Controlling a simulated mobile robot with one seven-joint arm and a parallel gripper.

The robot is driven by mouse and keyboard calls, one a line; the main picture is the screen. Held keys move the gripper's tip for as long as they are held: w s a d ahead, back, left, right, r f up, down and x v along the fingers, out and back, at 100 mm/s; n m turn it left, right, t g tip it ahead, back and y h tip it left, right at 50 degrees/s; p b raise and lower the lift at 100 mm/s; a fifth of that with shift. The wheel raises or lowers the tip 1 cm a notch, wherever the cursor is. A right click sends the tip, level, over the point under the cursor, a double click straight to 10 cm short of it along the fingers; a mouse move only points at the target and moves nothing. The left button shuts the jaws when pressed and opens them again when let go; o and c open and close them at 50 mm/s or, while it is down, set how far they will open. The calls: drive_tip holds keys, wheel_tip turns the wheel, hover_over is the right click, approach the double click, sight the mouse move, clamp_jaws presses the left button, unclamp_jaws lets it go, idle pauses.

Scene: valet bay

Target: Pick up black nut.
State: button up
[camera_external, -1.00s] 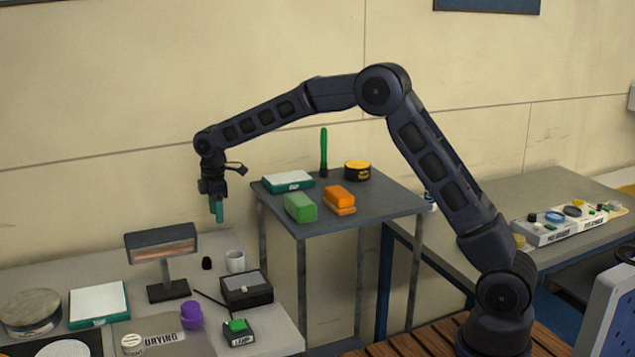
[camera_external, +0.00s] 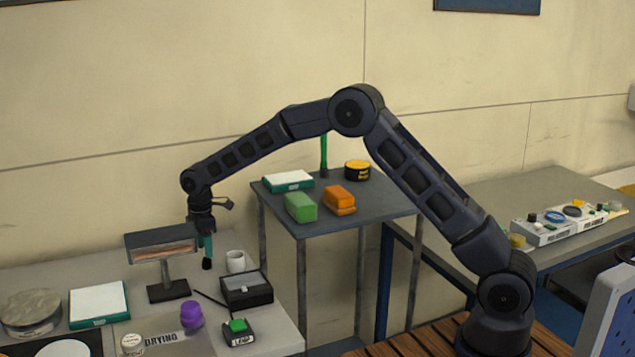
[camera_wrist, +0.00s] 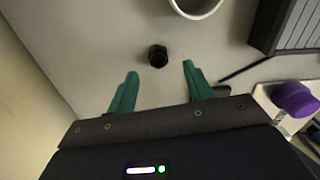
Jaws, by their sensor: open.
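The black nut (camera_wrist: 158,56) stands on the light grey table in the wrist view, ahead of the fingertips and roughly centred between them. In the external view the black nut (camera_external: 207,264) shows just below the finger ends. My gripper (camera_wrist: 160,70) has two teal fingers spread apart with nothing between them. In the external view my gripper (camera_external: 206,250) points down over the table beside the lamp. The height left between fingertips and nut is hard to tell.
A white mug (camera_external: 236,261) stands close to the right of the nut. A lamp (camera_external: 163,245) stands to the left. A black box (camera_external: 246,290), a purple object (camera_external: 191,315) and a green-button box (camera_external: 238,332) lie nearer the front. The wrist view shows bare table left of the nut.

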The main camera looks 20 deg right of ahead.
sight(203, 265)
wheel_tip(203, 265, down, 4)
drive_tip(key=shift+w+f, duration=0.1)
drive_tip(key=shift+f, duration=0.15)
drive_tip(key=shift+c, duration=0.2)
drive_tip(key=c, duration=1)
